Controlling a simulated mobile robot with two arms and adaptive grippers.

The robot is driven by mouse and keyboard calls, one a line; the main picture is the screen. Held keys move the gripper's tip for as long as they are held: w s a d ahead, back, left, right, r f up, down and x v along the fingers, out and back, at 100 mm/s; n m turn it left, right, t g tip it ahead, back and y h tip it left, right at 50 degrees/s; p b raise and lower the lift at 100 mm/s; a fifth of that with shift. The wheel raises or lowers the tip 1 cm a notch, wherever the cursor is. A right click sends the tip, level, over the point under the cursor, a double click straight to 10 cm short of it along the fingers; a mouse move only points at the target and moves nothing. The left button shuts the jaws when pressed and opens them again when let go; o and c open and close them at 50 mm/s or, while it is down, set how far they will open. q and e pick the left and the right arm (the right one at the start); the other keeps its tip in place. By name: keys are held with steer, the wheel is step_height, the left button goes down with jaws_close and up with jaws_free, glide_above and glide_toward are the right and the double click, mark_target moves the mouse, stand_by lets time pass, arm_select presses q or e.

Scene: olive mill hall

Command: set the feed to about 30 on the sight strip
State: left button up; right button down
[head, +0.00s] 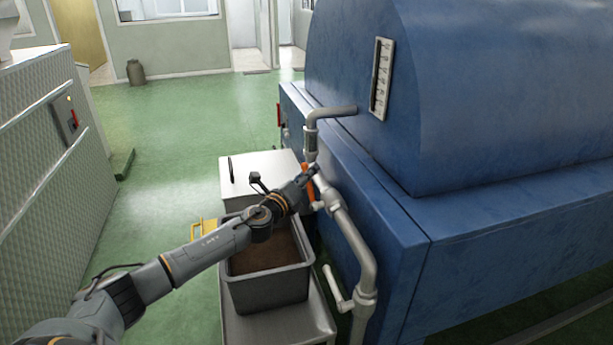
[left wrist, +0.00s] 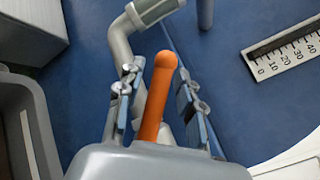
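An orange lever handle (head: 308,191) sits on the grey pipework at the side of the blue machine. In the left wrist view the orange handle (left wrist: 158,92) stands between the fingers of my left gripper (left wrist: 158,95), with a gap on each side. My left gripper (head: 309,174) is open around it; fingers and handle look apart. The sight strip (head: 381,78) is on the blue machine, above and right of the gripper. In the left wrist view a numbered strip (left wrist: 285,50) starts at 0 and is cut off; I cannot make out a level. My right gripper is out of view.
A grey crate (head: 269,293) with brown contents stands on a cart (head: 318,318) below my left arm. A white box (head: 262,167) is behind it. Grey pipes (head: 358,252) run beside the blue machine (head: 480,100). Green floor is open at left.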

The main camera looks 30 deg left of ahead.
arm_select(q)
steer(key=s, duration=1.2)
steer(key=shift+d+f, duration=0.2)
steer(key=shift+d, duration=0.25)
steer(key=shift+f, duration=0.1)
